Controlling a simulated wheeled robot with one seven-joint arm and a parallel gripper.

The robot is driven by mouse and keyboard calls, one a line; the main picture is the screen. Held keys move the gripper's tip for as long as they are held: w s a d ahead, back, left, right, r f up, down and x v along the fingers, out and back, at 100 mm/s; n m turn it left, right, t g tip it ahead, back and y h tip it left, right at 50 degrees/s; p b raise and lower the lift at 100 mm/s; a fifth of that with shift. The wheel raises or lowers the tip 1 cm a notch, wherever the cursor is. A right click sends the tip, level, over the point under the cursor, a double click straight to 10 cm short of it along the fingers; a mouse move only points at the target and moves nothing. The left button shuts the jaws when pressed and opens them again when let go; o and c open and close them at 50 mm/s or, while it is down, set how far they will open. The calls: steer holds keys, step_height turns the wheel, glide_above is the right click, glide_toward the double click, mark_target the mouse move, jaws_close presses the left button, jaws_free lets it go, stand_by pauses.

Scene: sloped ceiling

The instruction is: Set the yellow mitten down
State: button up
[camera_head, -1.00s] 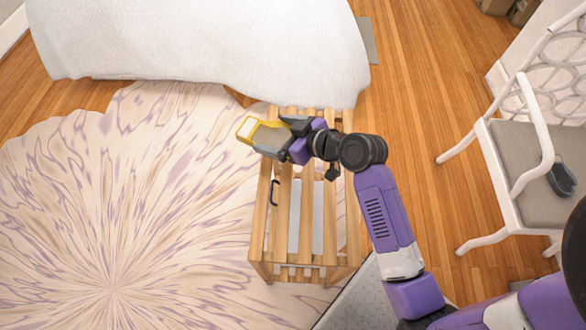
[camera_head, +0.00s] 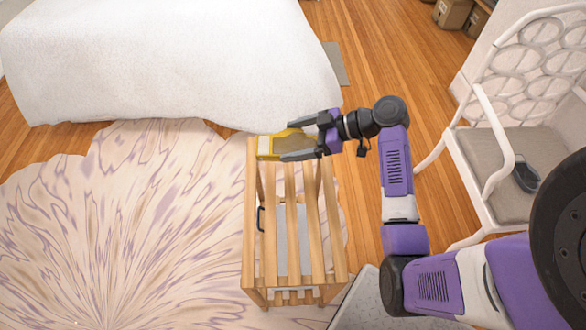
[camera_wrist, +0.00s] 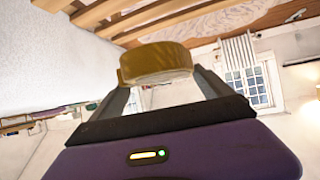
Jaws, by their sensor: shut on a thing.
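The yellow mitten (camera_head: 283,146) has a pale patch at its left end. My gripper (camera_head: 300,140) is shut on it, one finger on each side. The mitten is at the far end of the slatted wooden bench (camera_head: 312,250), close to its slats. I cannot tell whether it touches them. In the wrist view the mitten (camera_wrist: 156,62) is a mustard-yellow block between the fingertips, and part of it is hidden behind my gripper.
A bed with a white cover (camera_head: 170,60) stands just beyond the bench. A white chair (camera_head: 490,170) with a dark object (camera_head: 526,177) on its seat stands at the right. A patterned rug (camera_head: 120,230) lies at the left. Most bench slats are clear.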

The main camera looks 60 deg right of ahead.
mark_target(293, 167)
step_height(293, 167, down, 11)
steer(key=shift+w+f+b, duration=0.1)
steer(key=shift+b, duration=0.5)
steer(key=shift+w+d+f, duration=0.1)
steer(key=shift+w+d, duration=0.05)
steer(key=shift+d, duration=0.1)
steer(key=shift+w+f, duration=0.15)
steer(key=o, duration=1.1)
steer(key=shift+d, duration=0.1)
steer(key=shift+w+d, duration=0.1)
steer(key=shift+r, duration=0.25)
steer(key=v, duration=1.2)
